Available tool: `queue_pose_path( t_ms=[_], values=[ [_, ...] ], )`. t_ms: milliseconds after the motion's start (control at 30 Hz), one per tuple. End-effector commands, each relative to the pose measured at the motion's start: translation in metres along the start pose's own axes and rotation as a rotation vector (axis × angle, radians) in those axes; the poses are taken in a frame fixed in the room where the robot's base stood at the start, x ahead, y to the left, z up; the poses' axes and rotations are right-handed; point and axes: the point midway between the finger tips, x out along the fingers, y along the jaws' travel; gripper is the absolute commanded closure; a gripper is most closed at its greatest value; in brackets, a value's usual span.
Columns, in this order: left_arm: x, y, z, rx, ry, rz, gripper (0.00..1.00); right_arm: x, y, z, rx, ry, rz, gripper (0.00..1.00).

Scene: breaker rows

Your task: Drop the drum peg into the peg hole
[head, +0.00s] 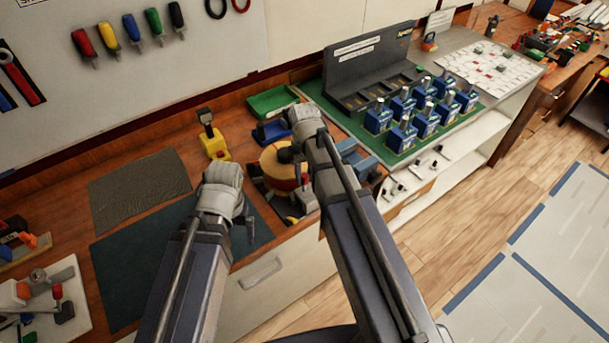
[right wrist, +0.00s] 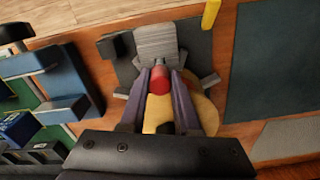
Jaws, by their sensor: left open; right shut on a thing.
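My right gripper (head: 290,154) is over a round yellow drum with a red band (head: 279,170) on the bench. In the right wrist view its two fingers (right wrist: 160,84) are shut on a red peg with a grey tip (right wrist: 160,86), seen end-on. The yellow drum (right wrist: 205,108) shows behind the fingers, beside a grey ribbed block (right wrist: 156,44) on a dark base. I cannot make out the peg hole; the fingers and peg cover the middle of the drum. My left gripper (head: 240,212) is open and empty, left of the drum, over the bench's front part.
A yellow stand with a black top (head: 214,146) is left of the drum. A green tray (head: 271,102) lies behind it. Rows of blue breakers (head: 405,137) stand on a green mat to the right. Dark mats (head: 150,262) leave flat room at left.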

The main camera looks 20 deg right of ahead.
Motion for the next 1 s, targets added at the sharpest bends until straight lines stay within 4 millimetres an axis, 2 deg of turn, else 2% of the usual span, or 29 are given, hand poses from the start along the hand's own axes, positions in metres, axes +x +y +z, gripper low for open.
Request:
queue_pose_path(
  t_ms=[1000],
  values=[
    [0.025,0.002,-0.002,-0.001,0.000,0.000,0.04,0.026,0.000,0.000,0.000,0.000,0.000,1.00]
  ],
)
